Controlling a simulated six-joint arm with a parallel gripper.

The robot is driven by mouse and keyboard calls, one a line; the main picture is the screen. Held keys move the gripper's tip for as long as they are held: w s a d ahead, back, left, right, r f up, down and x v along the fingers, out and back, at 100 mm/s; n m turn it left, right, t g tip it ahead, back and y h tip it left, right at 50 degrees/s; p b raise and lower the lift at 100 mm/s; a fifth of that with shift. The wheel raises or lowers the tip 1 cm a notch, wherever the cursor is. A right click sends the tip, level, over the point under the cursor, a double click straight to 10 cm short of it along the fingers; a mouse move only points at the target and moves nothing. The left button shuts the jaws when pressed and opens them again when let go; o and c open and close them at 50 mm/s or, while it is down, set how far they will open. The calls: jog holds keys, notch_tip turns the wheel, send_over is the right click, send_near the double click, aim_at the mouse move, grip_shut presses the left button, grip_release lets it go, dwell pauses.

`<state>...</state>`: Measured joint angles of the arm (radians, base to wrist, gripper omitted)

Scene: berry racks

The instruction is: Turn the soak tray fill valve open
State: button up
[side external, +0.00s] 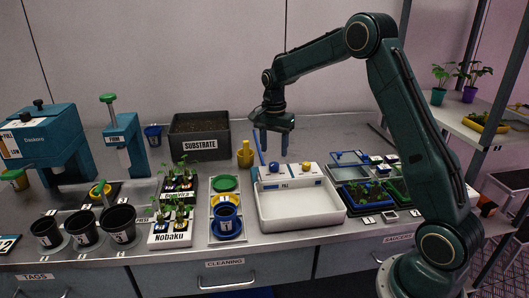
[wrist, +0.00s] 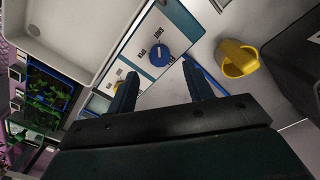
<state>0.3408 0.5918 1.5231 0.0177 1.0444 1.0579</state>
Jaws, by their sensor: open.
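The soak tray (side external: 262,213) is a white, empty basin; its rim corner shows at upper left in the wrist view (wrist: 97,60). Along its back edge runs a pale valve panel with a blue knob (side external: 274,167) and a yellow knob (side external: 305,167). In the wrist view the blue knob (wrist: 160,55) has printed words beside it, apparently OPEN and SHUT; I cannot tell which its pale mark points to. The yellow knob (wrist: 119,86) is partly hidden by a finger. My gripper (side external: 274,152) is open and empty, pointing down above the panel, apart from the knobs.
A yellow watering can (side external: 245,155) stands left of the panel, near the dark SUBSTRATE box (side external: 200,138). A thin blue bar (side external: 259,150) stands close to my gripper. Seedling trays (side external: 366,196) lie right of the basin.

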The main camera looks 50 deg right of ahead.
aim_at(274, 164)
jog(key=shift+f, duration=2.7)
jog(key=shift+c, duration=0.4)
jog(key=c, duration=0.9)
